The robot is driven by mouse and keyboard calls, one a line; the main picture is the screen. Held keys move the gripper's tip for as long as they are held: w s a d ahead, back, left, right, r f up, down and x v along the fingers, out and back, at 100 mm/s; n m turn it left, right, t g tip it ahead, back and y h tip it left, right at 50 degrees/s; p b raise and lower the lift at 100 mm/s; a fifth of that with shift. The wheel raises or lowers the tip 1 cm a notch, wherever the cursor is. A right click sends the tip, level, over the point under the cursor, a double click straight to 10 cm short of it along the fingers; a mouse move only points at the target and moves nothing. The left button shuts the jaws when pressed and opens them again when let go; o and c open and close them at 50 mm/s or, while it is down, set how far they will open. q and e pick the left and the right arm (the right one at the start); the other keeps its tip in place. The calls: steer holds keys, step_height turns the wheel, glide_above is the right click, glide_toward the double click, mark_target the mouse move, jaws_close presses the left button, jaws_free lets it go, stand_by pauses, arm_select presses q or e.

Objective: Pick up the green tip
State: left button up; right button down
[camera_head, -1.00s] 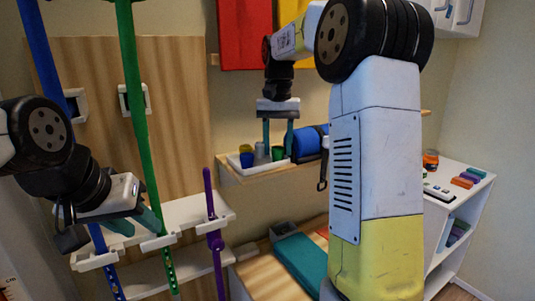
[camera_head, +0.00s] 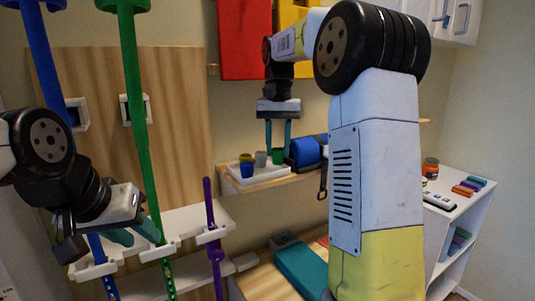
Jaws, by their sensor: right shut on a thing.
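The green tip (camera_head: 277,157) is a small cup-like piece at the right end of the white tray (camera_head: 233,172) on the wall shelf. My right gripper (camera_head: 278,149) points straight down over it, its two teal fingers shut on the tip's sides. A grey tip (camera_head: 261,159) and a blue tip (camera_head: 246,169) stand to its left on the tray. Whether the green tip touches the tray is hard to see. My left gripper (camera_head: 137,234) is at the left, its teal fingers apart, close to the green crutch (camera_head: 147,170).
A blue crutch (camera_head: 45,60) and a purple crutch (camera_head: 212,225) stand in the white rack (camera_head: 190,218). A blue roll (camera_head: 307,151) lies right of the tray. A white side cabinet (camera_head: 470,225) with small items stands at the far right.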

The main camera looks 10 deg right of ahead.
steer(key=shift+r, duration=0.65)
steer(key=s+a, duration=0.3)
steer(key=s, duration=0.4)
steer(key=s+a+r, duration=0.1)
steer(key=s+a, duration=0.2)
steer(key=s, duration=0.4)
steer(key=shift+s+a+r, duration=0.15)
steer(key=shift+s, duration=0.25)
